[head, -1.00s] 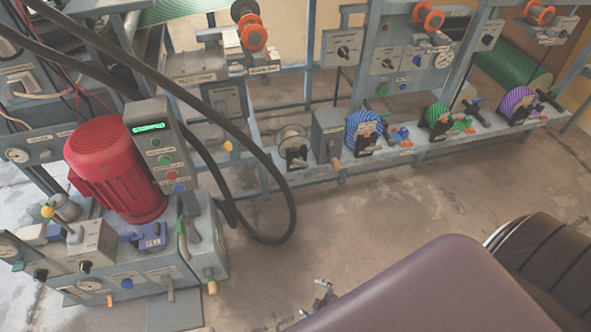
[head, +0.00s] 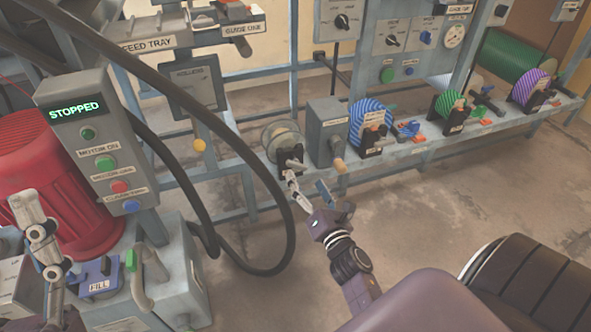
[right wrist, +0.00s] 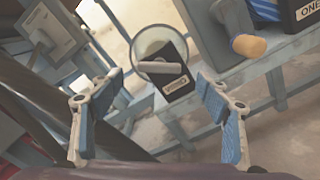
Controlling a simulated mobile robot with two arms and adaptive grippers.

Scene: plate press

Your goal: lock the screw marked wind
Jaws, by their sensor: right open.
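A black block with a grey cross-bar screw (head: 291,158) stands in front of a pale spool (head: 272,133) on the grey rail. The screw also shows in the right wrist view (right wrist: 162,68), between and beyond my fingers, with a small label (right wrist: 176,86) too blurred to read, so I cannot confirm it is the wind screw. My right gripper (head: 307,184) is open and empty, just in front of and below the screw; its fingers (right wrist: 160,82) spread either side of it without visible contact. My left gripper (head: 42,238) is at the left by the red motor; its opening is unclear.
A grey box with a wooden-ended lever (head: 328,130) stands just right of the spool. Blue (head: 370,122), green (head: 448,103) and purple (head: 530,88) striped spools follow. Black hoses (head: 240,150) hang left of it. The floor in front is clear.

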